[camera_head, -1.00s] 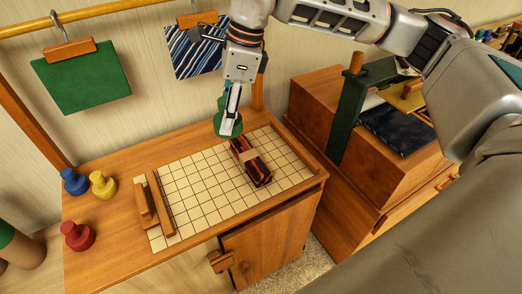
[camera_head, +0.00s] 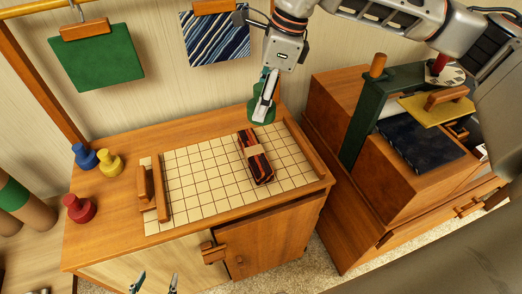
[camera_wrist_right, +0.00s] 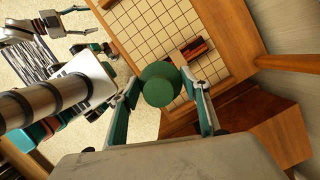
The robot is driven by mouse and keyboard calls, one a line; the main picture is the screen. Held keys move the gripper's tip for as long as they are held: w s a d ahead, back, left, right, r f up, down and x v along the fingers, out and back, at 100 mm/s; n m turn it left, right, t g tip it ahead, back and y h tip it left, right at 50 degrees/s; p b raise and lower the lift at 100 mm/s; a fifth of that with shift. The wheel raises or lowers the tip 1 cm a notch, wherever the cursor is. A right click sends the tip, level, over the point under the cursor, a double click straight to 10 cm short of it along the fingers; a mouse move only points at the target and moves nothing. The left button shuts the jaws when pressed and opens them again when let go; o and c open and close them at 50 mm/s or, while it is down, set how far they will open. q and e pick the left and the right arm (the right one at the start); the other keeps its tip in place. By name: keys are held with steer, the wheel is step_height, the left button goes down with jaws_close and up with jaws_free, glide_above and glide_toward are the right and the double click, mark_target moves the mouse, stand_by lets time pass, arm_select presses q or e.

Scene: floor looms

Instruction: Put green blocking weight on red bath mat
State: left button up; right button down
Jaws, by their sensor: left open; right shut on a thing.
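The green blocking weight (camera_head: 258,112) is a round knobbed piece. My right gripper (camera_head: 263,108) is shut on it above the back of the gridded board. The right wrist view shows the weight (camera_wrist_right: 160,86) between both fingers. A red-and-black striped bundle with a tan band (camera_head: 262,168) lies on the board, in front of the weight; it also shows in the right wrist view (camera_wrist_right: 196,49). I cannot tell whether this is the red bath mat; no plain red mat is seen. My left gripper (camera_head: 155,284) is open and empty at the bottom edge, in front of the cabinet.
The gridded board (camera_head: 195,178) has wooden rails at its sides. Blue (camera_head: 84,156), yellow (camera_head: 110,162) and red (camera_head: 79,208) weights stand left of it. A green cloth (camera_head: 98,62) and a blue striped cloth (camera_head: 215,40) hang behind. A wooden chest with a green post (camera_head: 360,125) stands right.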

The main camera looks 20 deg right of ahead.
step_height(320, 180, down, 18)
steer(key=shift+f, duration=0.25)
stand_by(0.4)
steer(key=c, duration=1.1)
jaws_free()
steer(key=shift+f, duration=0.2)
steer(key=shift+o, duration=0.2)
steer(key=shift+r, duration=0.1)
steer(key=shift+r, duration=0.3)
steer(key=v, duration=1.1)
steer(key=shift+r, duration=0.25)
steer(key=shift+s+d, duration=0.1)
